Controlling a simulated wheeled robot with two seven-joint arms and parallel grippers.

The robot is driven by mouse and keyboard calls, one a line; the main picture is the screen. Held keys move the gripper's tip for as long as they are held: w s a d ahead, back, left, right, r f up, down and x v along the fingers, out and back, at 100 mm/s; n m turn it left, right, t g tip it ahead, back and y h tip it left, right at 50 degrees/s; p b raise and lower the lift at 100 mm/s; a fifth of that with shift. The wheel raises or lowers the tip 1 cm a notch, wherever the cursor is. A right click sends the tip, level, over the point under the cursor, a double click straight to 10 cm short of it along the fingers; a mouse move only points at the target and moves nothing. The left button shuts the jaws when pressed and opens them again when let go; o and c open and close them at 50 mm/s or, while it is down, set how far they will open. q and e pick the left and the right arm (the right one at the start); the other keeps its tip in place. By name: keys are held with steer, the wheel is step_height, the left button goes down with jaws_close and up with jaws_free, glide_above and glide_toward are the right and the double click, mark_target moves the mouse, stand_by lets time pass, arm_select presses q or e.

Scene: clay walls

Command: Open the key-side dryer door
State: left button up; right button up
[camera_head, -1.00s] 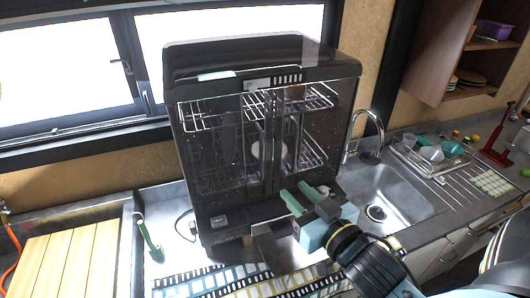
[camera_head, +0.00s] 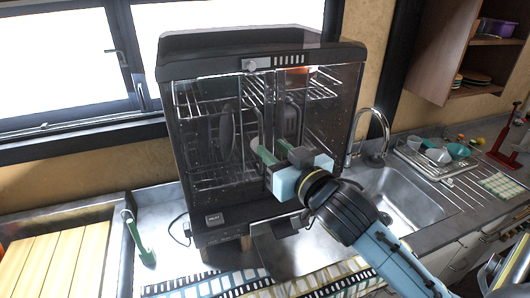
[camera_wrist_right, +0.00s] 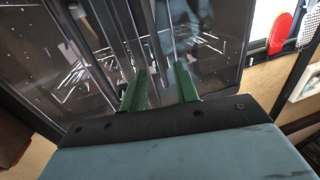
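The dryer (camera_head: 325,57) is a dark cabinet with two clear front doors and wire racks inside. Its left door (camera_head: 205,150) and right door (camera_head: 325,130) both look shut, with upright bars near the middle seam. A small light key (camera_head: 214,219) sits low on the front at the left. My right gripper (camera_head: 272,150) is in front of the middle seam, its green fingers pointing at the doors. In the right wrist view the gripper (camera_wrist_right: 162,86) has its fingers apart, close to the upright bars (camera_wrist_right: 131,40). I cannot tell whether they touch. My left gripper is not in view.
A sink (camera_head: 410,197) with a curved tap (camera_head: 376,125) lies right of the dryer, with a dish rack (camera_head: 432,158) beyond. A slatted wooden board (camera_head: 60,260) and a green brush (camera_head: 140,240) are at the left. A patterned mat (camera_head: 300,285) lies in front.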

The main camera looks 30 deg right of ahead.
mark_target(262, 139)
steer(key=shift+w+d+r, duration=0.1)
steer(key=shift+w, duration=2.05)
jaws_close()
